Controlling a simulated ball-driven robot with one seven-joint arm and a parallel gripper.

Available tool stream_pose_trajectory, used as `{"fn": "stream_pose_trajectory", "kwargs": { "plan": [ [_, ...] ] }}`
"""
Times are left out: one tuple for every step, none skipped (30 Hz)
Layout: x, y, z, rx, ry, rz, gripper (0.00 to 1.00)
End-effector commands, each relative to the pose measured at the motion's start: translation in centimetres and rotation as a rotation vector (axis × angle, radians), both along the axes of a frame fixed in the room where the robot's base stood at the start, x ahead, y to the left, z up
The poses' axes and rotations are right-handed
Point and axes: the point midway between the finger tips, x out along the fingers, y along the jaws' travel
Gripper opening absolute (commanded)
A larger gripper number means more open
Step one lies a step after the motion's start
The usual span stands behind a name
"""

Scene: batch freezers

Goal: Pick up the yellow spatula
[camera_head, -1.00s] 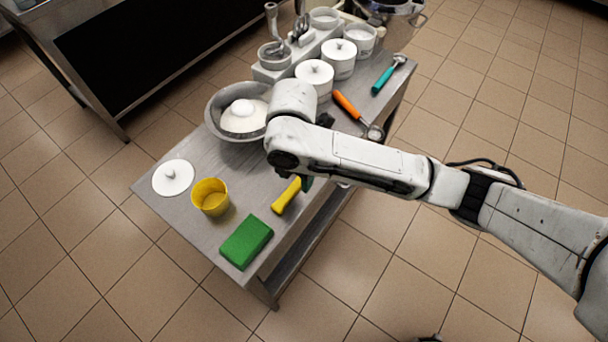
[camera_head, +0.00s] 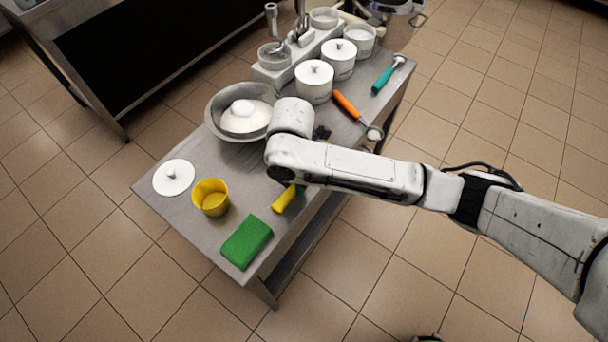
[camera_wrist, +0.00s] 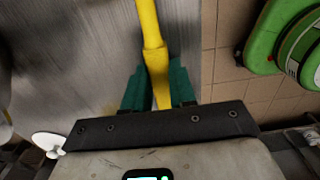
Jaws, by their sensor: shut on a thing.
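The yellow spatula (camera_head: 285,200) lies at the right edge of the metal table (camera_head: 192,222), partly hidden under my arm in the head view. In the wrist view the yellow handle (camera_wrist: 151,40) runs down between the green fingers of my gripper (camera_wrist: 158,88). My gripper is shut on the handle. I cannot tell whether the spatula touches the table.
A green sponge block (camera_head: 246,242), a yellow cup (camera_head: 210,197) and a white lid (camera_head: 173,177) are close by on the table. A metal bowl (camera_head: 213,112), white pots (camera_head: 314,82), an orange-handled scoop (camera_head: 346,104) and a teal-handled tool (camera_head: 384,78) stand farther back.

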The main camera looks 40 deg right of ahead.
Motion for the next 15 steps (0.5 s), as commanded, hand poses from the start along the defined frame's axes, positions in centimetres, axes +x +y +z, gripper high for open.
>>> {"fn": "stream_pose_trajectory", "kwargs": {
  "plan": [
    [0.00, 0.01, 0.01, 0.000, 0.000, 0.000, 0.12],
    [0.00, 0.01, 0.01, 0.000, 0.000, 0.000, 0.09],
    [0.00, 0.00, 0.01, 0.000, 0.000, 0.000, 0.06],
    [0.00, 0.00, 0.01, 0.000, 0.000, 0.000, 0.03],
    [0.00, 0.00, 0.01, 0.000, 0.000, 0.000, 0.00],
    [0.00, 0.00, 0.01, 0.000, 0.000, 0.000, 0.00],
    [0.00, 0.00, 0.02, 0.000, 0.000, 0.000, 0.00],
    [0.01, 0.00, 0.02, 0.000, 0.000, 0.000, 0.00],
    [0.01, 0.00, 0.02, 0.000, 0.000, 0.000, 0.00],
    [0.01, 0.00, 0.02, 0.000, 0.000, 0.000, 0.00],
    [0.01, 0.00, 0.03, 0.000, 0.000, 0.000, 0.00],
    [0.01, 0.00, 0.03, 0.000, 0.000, 0.000, 0.00],
    [0.01, 0.00, 0.04, 0.000, 0.000, 0.000, 0.00],
    [0.01, 0.00, 0.07, 0.000, -0.001, 0.000, 0.00],
    [0.02, 0.01, 0.15, 0.000, -0.001, 0.000, 0.00]
  ]
}}
